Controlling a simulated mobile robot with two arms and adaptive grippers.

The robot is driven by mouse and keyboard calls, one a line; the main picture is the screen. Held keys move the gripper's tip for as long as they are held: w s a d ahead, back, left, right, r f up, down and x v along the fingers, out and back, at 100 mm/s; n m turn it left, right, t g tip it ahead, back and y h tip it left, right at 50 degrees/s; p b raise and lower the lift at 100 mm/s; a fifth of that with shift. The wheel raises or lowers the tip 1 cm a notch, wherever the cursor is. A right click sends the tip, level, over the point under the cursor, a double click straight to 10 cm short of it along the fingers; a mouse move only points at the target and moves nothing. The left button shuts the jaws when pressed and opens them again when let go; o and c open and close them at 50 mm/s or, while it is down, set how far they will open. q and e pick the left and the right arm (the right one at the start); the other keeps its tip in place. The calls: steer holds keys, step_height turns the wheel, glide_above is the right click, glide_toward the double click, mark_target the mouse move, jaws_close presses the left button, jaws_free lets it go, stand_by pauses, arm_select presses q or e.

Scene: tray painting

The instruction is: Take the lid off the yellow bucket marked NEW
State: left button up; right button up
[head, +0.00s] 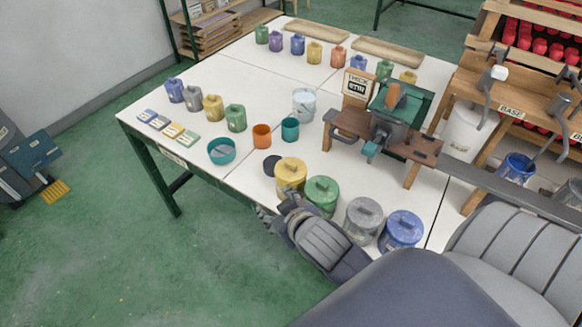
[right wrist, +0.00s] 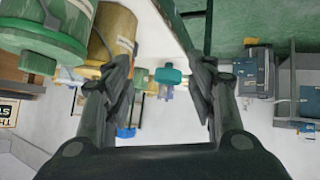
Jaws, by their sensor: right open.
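The yellow bucket (head: 289,181) stands near the table's front edge, with a yellow lid (head: 290,164) with a raised grip on top. It also shows in the right wrist view (right wrist: 115,28), partly cut off, with a pale label too small to read. My right gripper (head: 267,214) is open and empty, in front of and below the yellow bucket in the head view, apart from it. In the right wrist view its fingers (right wrist: 162,75) are spread, with the yellow bucket beyond the left finger. My left gripper is not in view.
A green bucket (head: 322,197), a grey bucket (head: 362,221) and a blue bucket (head: 402,231) stand in a row to the right, all lidded. A dark disc (head: 272,165) lies left of the yellow bucket. A teal bowl (head: 221,151) is further left.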

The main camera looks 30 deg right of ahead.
steer(key=w+a+r+n+t+y, duration=0.2)
steer(key=w+a+r+t+y, duration=0.25)
steer(key=r, duration=0.65)
steer(key=w+a+r+n+t+y, duration=0.1)
steer(key=w+a+r+n+t, duration=0.3)
steer(key=w+r, duration=0.5)
steer(key=s+a+r+n+g+y, duration=0.3)
steer(key=a+n+g+y, duration=0.25)
steer(key=n+y, duration=0.2)
steer(key=s+a+r+n+g+y, duration=0.2)
steer(key=a+r+n+g+y, duration=0.25)
steer(key=a+n+y, duration=0.35)
steer(key=g+h+p, duration=0.1)
steer(key=g+h, duration=0.8)
steer(key=h, duration=1.1)
glide_above(291, 163)
steer(key=f, duration=2)
steer(key=shift+s+d+f, duration=0.1)
steer(key=shift+s, duration=0.1)
steer(key=shift+f+p, duration=0.3)
steer(key=shift+f, duration=0.35)
step_height(291, 163, down, 4)
steer(key=shift+w+r+p, duration=0.15)
steer(key=shift+r+p, duration=0.05)
steer(key=shift+p, duration=0.45)
steer(key=shift+f, duration=0.4)
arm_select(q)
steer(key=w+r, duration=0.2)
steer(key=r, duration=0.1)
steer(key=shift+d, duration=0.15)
